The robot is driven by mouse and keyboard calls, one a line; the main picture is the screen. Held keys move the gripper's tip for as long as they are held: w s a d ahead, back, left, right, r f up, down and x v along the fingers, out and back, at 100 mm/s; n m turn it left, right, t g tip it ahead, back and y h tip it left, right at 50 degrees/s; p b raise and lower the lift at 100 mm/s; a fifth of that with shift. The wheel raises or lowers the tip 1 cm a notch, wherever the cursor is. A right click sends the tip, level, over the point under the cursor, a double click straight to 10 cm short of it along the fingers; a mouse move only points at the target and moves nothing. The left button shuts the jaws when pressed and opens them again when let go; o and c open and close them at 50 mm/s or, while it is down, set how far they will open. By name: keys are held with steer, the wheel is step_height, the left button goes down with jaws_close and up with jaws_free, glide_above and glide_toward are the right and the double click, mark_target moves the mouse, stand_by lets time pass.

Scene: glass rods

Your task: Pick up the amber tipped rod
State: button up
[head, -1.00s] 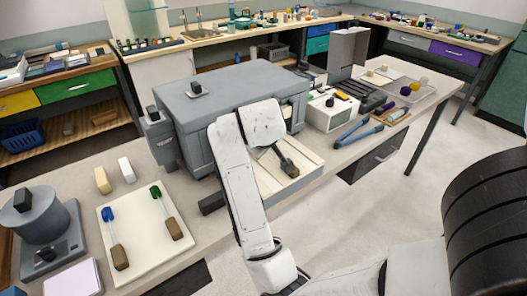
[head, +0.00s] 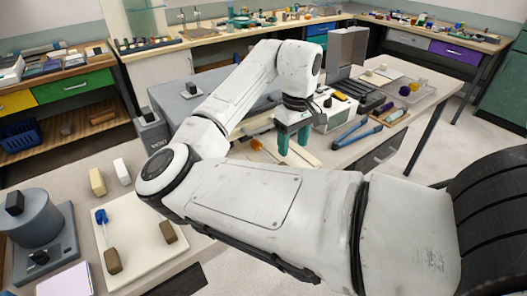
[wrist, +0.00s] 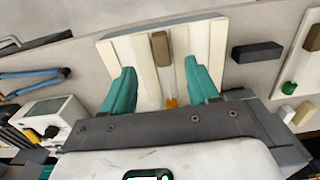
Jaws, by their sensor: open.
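The amber tipped rod lies on a cream grooved tray (wrist: 220,50). In the wrist view its brown end block (wrist: 160,46) is at the tray's far edge and its amber tip (wrist: 171,102) is close to my gripper's body. In the head view the amber tip (head: 256,145) shows on the tray, left of my gripper; my arm hides part of the tray. My gripper (head: 293,146) is open and empty above the tray. In the wrist view its two teal fingers (wrist: 159,68) stand on either side of the rod, touching nothing that I can make out.
A cream board (head: 118,272) at the left holds a blue tipped rod (head: 103,222) and another brown block (head: 167,232). A green tip (wrist: 289,88) shows in the wrist view. A white box device (head: 336,112) and blue-handled tool (head: 357,133) stand right of the tray.

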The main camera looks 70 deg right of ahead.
mark_target(289, 166)
steer(key=f, duration=0.9)
steer(key=shift+w+f+p, duration=0.1)
steer(key=shift+w+p, duration=0.1)
steer(key=shift+p, duration=0.15)
steer(key=shift+c, duration=0.4)
steer(key=shift+d, duration=0.1)
jaws_close()
